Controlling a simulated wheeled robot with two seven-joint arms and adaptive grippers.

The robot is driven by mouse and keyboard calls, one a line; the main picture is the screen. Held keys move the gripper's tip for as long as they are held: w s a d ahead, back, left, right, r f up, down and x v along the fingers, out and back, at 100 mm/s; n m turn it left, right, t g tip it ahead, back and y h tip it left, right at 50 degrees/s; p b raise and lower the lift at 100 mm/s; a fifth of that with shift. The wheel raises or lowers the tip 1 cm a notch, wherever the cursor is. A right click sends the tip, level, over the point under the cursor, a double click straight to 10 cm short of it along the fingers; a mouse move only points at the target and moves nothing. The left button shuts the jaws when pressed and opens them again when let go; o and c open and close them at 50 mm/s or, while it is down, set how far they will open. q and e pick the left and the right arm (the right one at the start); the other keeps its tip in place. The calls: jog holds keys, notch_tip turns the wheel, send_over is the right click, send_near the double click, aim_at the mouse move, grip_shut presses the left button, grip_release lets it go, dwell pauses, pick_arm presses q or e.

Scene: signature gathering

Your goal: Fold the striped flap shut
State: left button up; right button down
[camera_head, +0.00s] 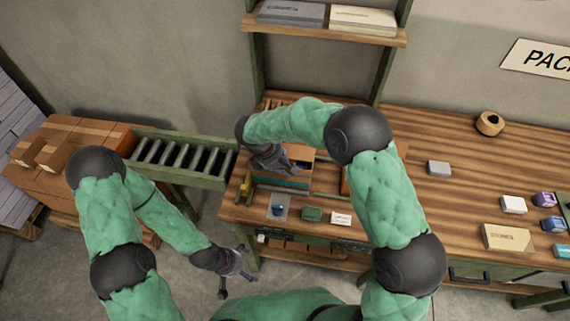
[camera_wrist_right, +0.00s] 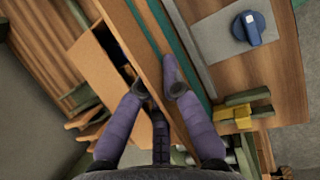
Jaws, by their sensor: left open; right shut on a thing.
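An open cardboard box (camera_head: 297,181) sits on the wooden bench, partly covered by my right arm. Its striped flap (camera_wrist_right: 143,48) is a brown panel with teal bands along its side, seen standing in the right wrist view. My right gripper (camera_wrist_right: 157,91) has one finger on each side of this panel and is shut on it. In the head view the right gripper (camera_head: 287,164) is at the box top, its fingertips partly hidden. Another brown flap (camera_wrist_right: 84,62) lies beyond a dark opening. My left gripper (camera_head: 236,274) is open and empty, low in front of the bench.
A grey pad (camera_head: 280,207) with a blue item, a green block (camera_head: 312,214) and a white card (camera_head: 341,218) lie in front of the box. A roller conveyor (camera_head: 180,158) adjoins at left.

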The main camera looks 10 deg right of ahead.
jog(key=shift+w+d+n+g+y+p, duration=0.1)
jog(key=shift+w+n+g+y+p, duration=0.15)
jog(key=shift+g+p, duration=0.75)
jog(key=shift+w+d+n+g+y+p, duration=0.15)
jog(key=shift+w+g+y+p, duration=0.15)
jog(key=shift+g+p, duration=0.7)
jog(key=shift+w+p, duration=0.1)
jog(key=shift+p, duration=0.25)
jog(key=c, duration=1.4)
grip_release()
jog(key=shift+a, duration=0.1)
jog(key=shift+o, duration=0.2)
jog(key=v, duration=1.2)
